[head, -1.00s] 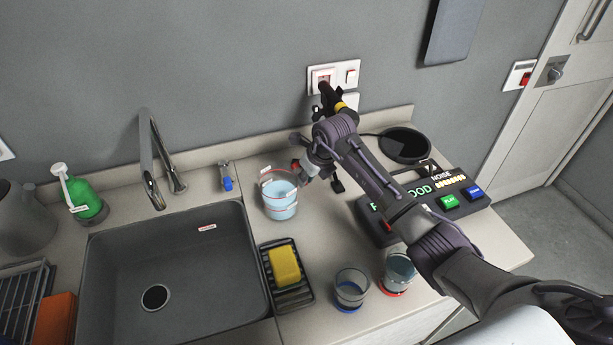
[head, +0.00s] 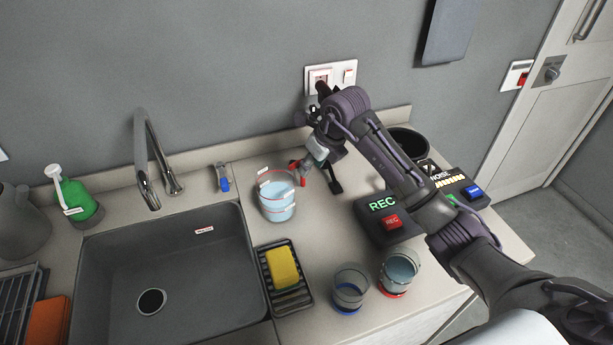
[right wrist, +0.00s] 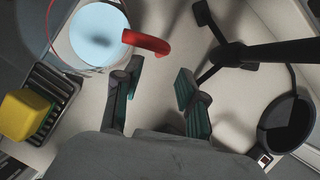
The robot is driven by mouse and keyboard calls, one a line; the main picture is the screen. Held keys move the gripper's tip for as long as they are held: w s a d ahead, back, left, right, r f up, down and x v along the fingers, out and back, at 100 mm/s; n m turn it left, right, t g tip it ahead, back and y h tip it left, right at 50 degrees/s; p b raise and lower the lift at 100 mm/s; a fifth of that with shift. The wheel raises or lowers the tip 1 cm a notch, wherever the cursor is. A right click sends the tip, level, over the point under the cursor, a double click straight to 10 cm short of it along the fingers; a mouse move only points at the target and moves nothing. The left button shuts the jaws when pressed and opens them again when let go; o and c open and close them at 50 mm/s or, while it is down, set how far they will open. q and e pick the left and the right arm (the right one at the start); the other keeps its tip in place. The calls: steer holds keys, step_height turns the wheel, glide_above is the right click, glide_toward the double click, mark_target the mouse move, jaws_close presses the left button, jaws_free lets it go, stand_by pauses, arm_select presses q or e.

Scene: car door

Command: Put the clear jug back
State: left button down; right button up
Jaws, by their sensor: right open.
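The clear jug (head: 277,201) stands upright on the counter to the right of the sink. It holds pale blue liquid and has a red rim line and a red handle. In the right wrist view the jug (right wrist: 98,35) is at the upper left, its red handle (right wrist: 147,42) pointing right. My right gripper (right wrist: 158,72) is open and empty, its fingers apart just short of the handle. In the head view my right gripper (head: 312,160) is beside the jug's handle side, partly hidden by its own arm. My left gripper is not in view.
A black-legged stand (right wrist: 228,55) is close right of the gripper. Two glasses, on a blue base (head: 350,288) and a red base (head: 399,272), stand at the front. A sponge rack (head: 284,280), the sink (head: 170,265), a button box (head: 385,222) and a wall socket plate (head: 331,77) surround the jug.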

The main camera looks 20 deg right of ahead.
steer(key=shift+b+v, duration=0.3)
steer(key=shift+v, duration=2.05)
